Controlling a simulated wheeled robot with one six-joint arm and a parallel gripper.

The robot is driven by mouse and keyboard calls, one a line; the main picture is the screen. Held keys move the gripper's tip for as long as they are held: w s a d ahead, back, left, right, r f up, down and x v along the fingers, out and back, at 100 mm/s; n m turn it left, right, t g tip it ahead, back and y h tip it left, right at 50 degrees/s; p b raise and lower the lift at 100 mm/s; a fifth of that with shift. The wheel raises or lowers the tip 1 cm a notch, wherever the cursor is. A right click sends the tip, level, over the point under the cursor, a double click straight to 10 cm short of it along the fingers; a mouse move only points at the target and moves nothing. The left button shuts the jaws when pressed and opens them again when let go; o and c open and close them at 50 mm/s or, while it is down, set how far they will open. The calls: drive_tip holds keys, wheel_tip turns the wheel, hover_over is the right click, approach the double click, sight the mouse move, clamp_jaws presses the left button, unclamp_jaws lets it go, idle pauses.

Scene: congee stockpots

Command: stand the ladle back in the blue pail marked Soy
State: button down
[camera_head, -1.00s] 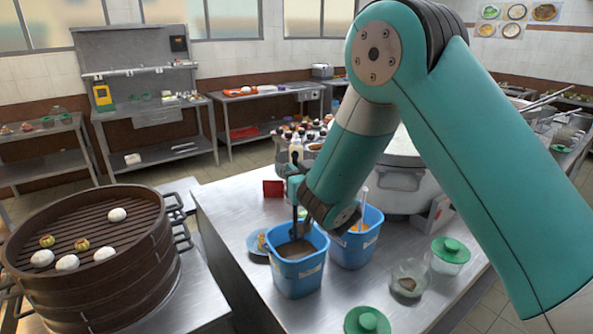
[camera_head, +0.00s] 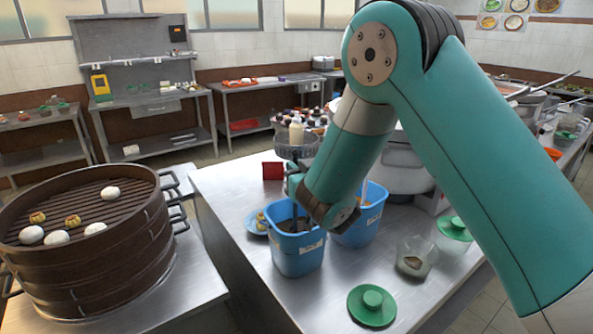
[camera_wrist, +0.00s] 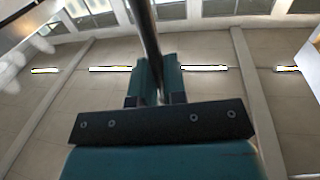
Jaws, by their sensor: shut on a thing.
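My gripper (camera_head: 294,184) is above the left blue pail (camera_head: 298,262) on the steel table. It is shut on the thin upright handle of the ladle (camera_wrist: 146,35), seen between the fingers in the wrist view. In the head view the dark handle runs down into the left pail's opening; the bowl end is hidden by the pail wall and dark contents. A second blue pail (camera_head: 362,234) stands close behind, to the right, partly hidden by my arm. Both have pale labels, too small to read, so I cannot tell which is marked Soy.
A green lid (camera_head: 372,304) and a glass jar (camera_head: 414,258) lie right of the pails. A small plate (camera_head: 256,226) touches or nearly touches the left pail. A red block (camera_head: 272,171) stands behind. A bamboo steamer (camera_head: 95,265) is at left. The table's front left is clear.

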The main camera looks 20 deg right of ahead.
wheel_tip(320, 180, down, 8)
drive_tip(key=b, duration=0.7)
drive_tip(key=shift+r+b, duration=0.15)
drive_tip(key=shift+b, duration=0.2)
drive_tip(key=c, duration=1.1)
unclamp_jaws()
drive_tip(key=s+d+b, duration=0.2)
drive_tip(key=s+b, duration=1.5)
drive_tip(key=b, duration=0.3)
drive_tip(key=shift+d, duration=0.2)
